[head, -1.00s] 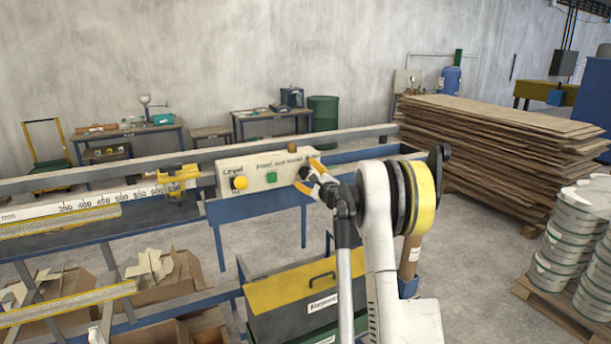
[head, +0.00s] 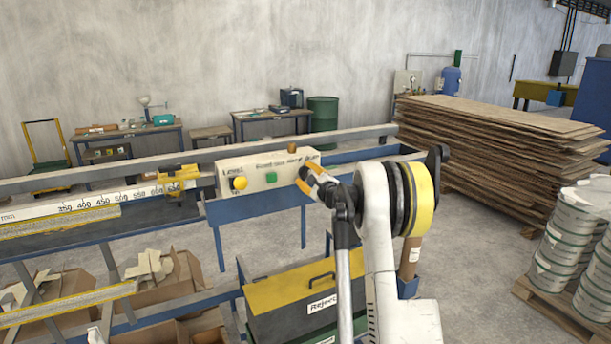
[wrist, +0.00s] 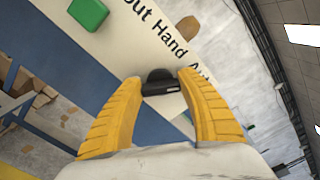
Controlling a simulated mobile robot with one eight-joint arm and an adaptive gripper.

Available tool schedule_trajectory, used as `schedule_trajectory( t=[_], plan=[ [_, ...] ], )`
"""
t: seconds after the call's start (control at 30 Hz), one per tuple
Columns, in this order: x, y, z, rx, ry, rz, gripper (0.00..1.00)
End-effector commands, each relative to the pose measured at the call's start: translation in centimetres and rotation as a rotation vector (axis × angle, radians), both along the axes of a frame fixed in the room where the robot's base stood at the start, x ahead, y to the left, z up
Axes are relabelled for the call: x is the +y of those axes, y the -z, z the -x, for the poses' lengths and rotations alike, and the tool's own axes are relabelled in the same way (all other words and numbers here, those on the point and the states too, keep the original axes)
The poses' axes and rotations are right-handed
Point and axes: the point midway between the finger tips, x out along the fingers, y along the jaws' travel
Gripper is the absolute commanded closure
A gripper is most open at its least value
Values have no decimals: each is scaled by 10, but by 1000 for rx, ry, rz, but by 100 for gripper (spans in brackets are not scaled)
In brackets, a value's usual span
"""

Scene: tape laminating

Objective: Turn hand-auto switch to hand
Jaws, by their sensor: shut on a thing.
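The hand-auto switch (wrist: 160,82) is a black knob in the wrist view, with the words "Hand" and "Auto" printed beside it on the cream control panel (wrist: 112,62). My gripper (wrist: 160,90) has its yellow fingers shut on the knob, one on each side. Where the knob points is hard to tell. In the head view, the panel (head: 255,172) sits on the blue bench frame, and my gripper (head: 304,182) is at its right end, largely hiding the switch.
A green button (head: 271,178) and a yellow knob (head: 239,183) under "Level" are left of the switch. A brown knob (head: 292,148) stands on the panel's top edge. A bin with a yellow lid (head: 300,284) is below my arm.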

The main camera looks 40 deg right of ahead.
Motion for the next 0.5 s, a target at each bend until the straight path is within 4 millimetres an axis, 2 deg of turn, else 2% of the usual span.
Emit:
schedule_trajectory(
  t=[0.5],
  plan=[
    [1, 2, -1, 94, 1, 396, 85]
  ],
)
